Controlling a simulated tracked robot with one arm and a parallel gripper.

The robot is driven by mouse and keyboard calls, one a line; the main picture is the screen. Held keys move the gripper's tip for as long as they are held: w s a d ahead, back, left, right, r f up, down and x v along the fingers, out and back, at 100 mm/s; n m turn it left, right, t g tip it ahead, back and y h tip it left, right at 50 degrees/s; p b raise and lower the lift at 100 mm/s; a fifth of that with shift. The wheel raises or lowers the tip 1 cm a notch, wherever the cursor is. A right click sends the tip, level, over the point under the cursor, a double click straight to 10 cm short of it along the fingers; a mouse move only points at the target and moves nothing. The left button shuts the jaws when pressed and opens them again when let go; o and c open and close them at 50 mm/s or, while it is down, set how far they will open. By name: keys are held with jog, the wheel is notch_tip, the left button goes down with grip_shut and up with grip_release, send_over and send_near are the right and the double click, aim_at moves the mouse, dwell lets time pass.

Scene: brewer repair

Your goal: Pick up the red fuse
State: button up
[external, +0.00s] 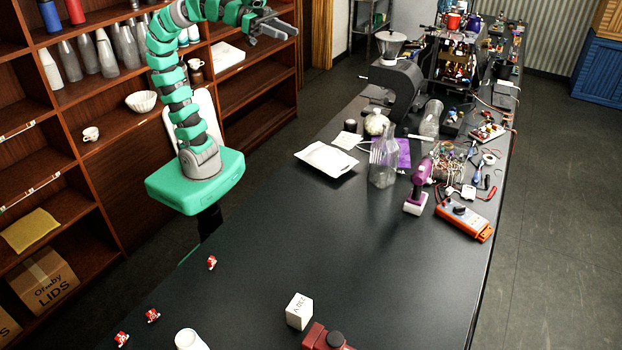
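Three small red-and-white pieces lie apart on the black table in the external view: one (212,262) near its left edge, a second (152,315) lower left, and a third (121,339) at the bottom left. They are too small to tell which is the red fuse. My gripper (282,23) is high at the top of the view, in front of the shelves and far from these pieces. Its fingers look apart, with nothing visible between them.
A white box (299,311), a white cup (190,340) and a dark red device (326,338) stand at the table's front. A white tray (327,161), clear container (383,167), purple drill (419,186) and orange meter (464,220) stand farther back. The table's middle is clear.

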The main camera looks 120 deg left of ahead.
jog(key=w+d+f+m+g+h+b, duration=0.1)
jog(key=w+d+f+m+g+h, duration=0.2)
jog(key=d+f, duration=0.7)
jog(key=w+d+f+m+g+b, duration=0.1)
jog(key=w+d+f+m+g, duration=0.25)
jog(key=d+f, duration=0.7)
jog(key=m+g+y+b, duration=0.2)
jog(key=m+g+y, duration=0.1)
jog(key=m+g, duration=0.6)
send_near(211, 259)
jog(key=f, duration=0.5)
jog(key=shift+d+f, duration=0.2)
jog(key=shift+d, duration=0.15)
jog(key=f, duration=0.4)
jog(key=shift+s+a+f, duration=0.1)
jog(key=shift+s+a, duration=0.05)
jog(key=shift+a, duration=0.25)
jog(key=shift+f, duration=0.5)
